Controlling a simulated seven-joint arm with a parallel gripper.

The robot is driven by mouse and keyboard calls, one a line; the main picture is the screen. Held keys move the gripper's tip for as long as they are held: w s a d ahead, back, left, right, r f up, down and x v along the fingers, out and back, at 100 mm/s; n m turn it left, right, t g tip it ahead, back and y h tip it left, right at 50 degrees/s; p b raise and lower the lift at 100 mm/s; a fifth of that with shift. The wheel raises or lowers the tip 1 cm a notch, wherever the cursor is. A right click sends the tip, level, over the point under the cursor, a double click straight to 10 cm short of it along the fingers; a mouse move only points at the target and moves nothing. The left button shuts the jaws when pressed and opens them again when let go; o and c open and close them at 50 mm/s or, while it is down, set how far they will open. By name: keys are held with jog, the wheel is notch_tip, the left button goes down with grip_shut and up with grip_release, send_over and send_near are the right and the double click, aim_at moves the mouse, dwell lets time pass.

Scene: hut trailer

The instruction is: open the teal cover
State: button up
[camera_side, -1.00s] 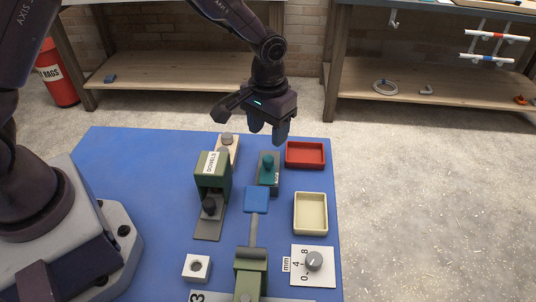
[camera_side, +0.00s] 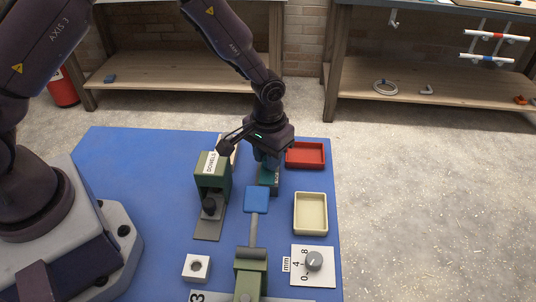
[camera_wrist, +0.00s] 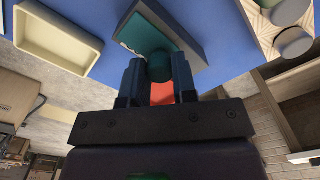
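The teal cover, a flat teal plate (camera_wrist: 148,33) with a round knob (camera_wrist: 158,66), sits on a dark block (camera_wrist: 182,22) with a white label. My gripper (camera_wrist: 157,72) is down at the knob, with one finger on each side of it. The wrist view does not show clearly whether the fingers press on the knob or leave a small gap. In the side view my gripper (camera_side: 268,163) hides the knob and most of the cover, and only the front of the block (camera_side: 268,189) shows.
A green dowel dispenser (camera_side: 211,178) stands close at left. A red tray (camera_side: 304,154) is right of the gripper, with a cream tray (camera_side: 310,232) nearer. A dial (camera_side: 314,261) and white block (camera_side: 196,267) stand nearer.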

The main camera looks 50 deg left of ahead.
grip_shut()
jog(key=w+a, duration=0.3)
jog(key=shift+w+a, duration=0.3)
jog(key=o, duration=0.9)
grip_release()
jog(key=shift+c, duration=0.2)
notch_tip(320, 180, up, 13)
